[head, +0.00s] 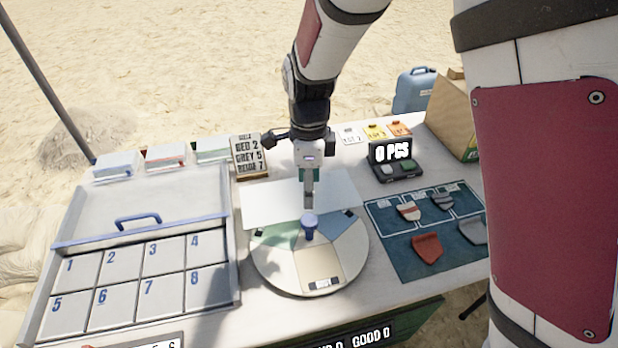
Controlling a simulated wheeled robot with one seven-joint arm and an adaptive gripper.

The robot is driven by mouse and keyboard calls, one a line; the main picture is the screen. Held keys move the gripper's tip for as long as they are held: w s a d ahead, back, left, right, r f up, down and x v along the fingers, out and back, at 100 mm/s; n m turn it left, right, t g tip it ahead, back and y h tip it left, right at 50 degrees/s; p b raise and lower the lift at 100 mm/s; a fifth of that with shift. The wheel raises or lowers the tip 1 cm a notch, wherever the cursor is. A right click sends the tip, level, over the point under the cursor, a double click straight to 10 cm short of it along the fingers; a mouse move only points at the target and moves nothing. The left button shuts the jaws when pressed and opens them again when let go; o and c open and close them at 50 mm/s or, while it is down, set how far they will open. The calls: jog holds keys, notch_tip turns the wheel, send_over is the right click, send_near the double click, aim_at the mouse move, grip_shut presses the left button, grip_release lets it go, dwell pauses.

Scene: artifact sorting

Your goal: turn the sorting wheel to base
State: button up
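The sorting wheel (290,275) is a round disc lying flat on the table, with a green sector at the left, a blue-grey sector at the right and a beige sector at the front. A blue knob (309,229) stands up on the wheel, behind its middle. My gripper (308,203) points down just above and behind the knob in the picture. Its fingers look like one narrow column from this side, so I cannot tell whether they are apart. Whether they touch the knob is unclear. The sector label is too small to read.
A tray (232,262) with numbered compartments and a blue-handled cover stands left of the wheel. A blue mat (398,262) with several sherds lies at the right, below a "0 PCS" display (391,152). A sign (250,157) stands behind. White sheet (262,200) lies behind the wheel.

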aim_at(310, 219)
notch_tip(310, 219, down, 11)
jog(key=shift+d+r+b, duration=0.1)
jog(key=shift+b, duration=0.45)
grip_shut()
